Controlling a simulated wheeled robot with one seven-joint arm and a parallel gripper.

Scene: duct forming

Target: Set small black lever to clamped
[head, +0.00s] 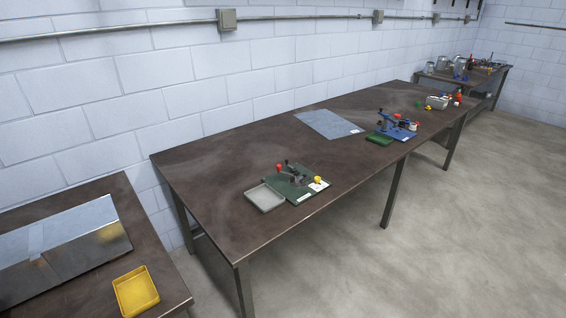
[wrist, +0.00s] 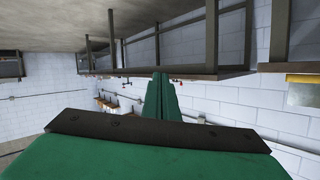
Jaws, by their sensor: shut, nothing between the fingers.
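A green plate (head: 305,193) on the long brown table bears a small clamp fixture (head: 292,176) with dark lever parts, a red knob (head: 279,168) and a yellow piece (head: 318,180). Farther along, a blue fixture (head: 397,131) has dark-tipped levers. Which of these is the small black lever, and how it is set, is too small to tell. My gripper (wrist: 159,78) shows in the wrist view with its green fingers shut together and empty. It is apart from the fixtures and does not show in the head view.
The long table (head: 220,200) has a grey tray (head: 265,198), a grey sheet (head: 328,124) and a green tray (head: 379,139). A nearer table at left holds sheet metal (head: 60,250) and a yellow tray (head: 136,292). The floor (head: 450,220) before the long table is clear.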

